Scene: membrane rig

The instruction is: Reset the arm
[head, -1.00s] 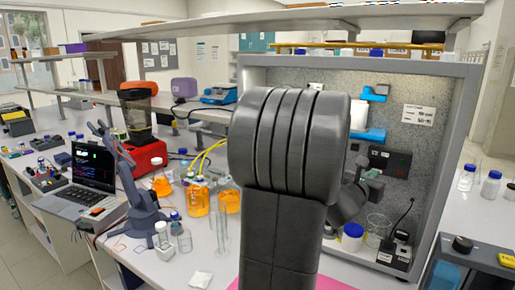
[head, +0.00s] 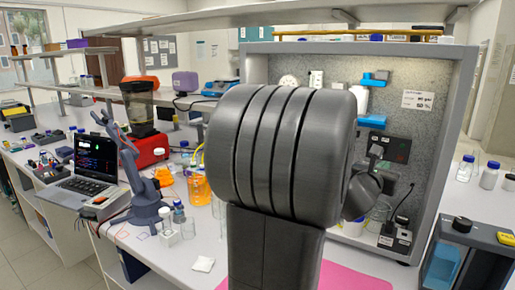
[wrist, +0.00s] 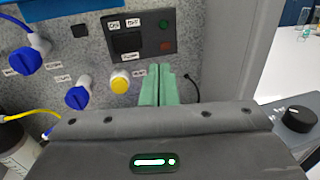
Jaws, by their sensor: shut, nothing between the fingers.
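My gripper (wrist: 157,86) shows in the wrist view as two green fingers held together, with nothing between them. It points toward the rig's grey speckled panel (wrist: 92,52), just below a black switch box (wrist: 127,42) with a green and a red button. The gap between fingertips and panel is hard to judge. In the head view my large dark arm joint covers the middle and hides part of the rig (head: 440,75). My wrist shows at its right, in front of the panel.
Blue-handled valves (wrist: 77,97) and a yellow knob (wrist: 120,80) sit left of the fingers. A black cable (wrist: 194,86) hangs at their right. Orange-filled bottles (head: 199,190), a laptop (head: 92,172) and a small blue-grey robot arm (head: 140,185) stand on the bench at left.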

